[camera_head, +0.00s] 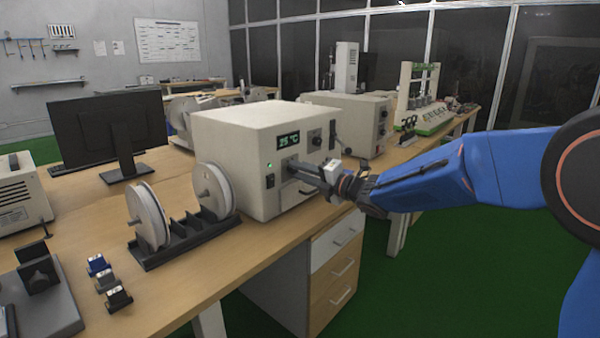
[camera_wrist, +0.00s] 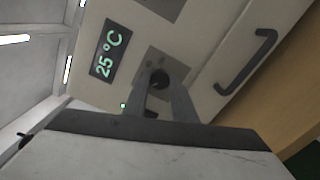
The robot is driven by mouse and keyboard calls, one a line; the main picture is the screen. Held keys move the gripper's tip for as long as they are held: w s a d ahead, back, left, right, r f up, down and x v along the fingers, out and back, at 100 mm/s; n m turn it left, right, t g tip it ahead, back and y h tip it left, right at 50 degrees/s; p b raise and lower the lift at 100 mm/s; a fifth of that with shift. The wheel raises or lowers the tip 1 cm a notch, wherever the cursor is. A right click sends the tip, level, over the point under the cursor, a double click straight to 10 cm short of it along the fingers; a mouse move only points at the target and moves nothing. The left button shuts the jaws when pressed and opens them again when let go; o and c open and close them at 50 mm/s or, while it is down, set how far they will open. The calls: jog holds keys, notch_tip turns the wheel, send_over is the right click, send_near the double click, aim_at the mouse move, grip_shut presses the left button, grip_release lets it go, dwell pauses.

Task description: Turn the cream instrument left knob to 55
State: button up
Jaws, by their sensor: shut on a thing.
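The cream instrument (camera_head: 235,143) stands on the wooden bench, its front panel facing my arm. Its green display (camera_head: 288,140) reads 25 °C, and the same reading shows sideways on the display in the wrist view (camera_wrist: 108,53). My gripper (camera_head: 293,168) reaches the panel below the display. In the wrist view my gripper (camera_wrist: 160,84) has its two fingers on either side of the dark left knob (camera_wrist: 160,77), shut on it. In the head view the gripper hides this knob. The right knob (camera_head: 316,137) is clear of my gripper.
A dark curved handle (camera_wrist: 247,62) stands out from the panel near the gripper. A rack with two white spools (camera_head: 148,215) is left of the instrument. Another cream device (camera_head: 352,112) stands behind it. Small blocks (camera_head: 107,280) lie at the front left.

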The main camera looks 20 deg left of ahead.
jog(key=m, duration=2.4)
jog(key=shift+f, duration=0.2)
jog(key=shift+m, duration=0.3)
jog(key=o, duration=1)
jog(key=shift+o, duration=0.2)
jog(key=shift+r, duration=0.1)
jog(key=v, duration=1.7)
jog(key=shift+d, duration=0.25)
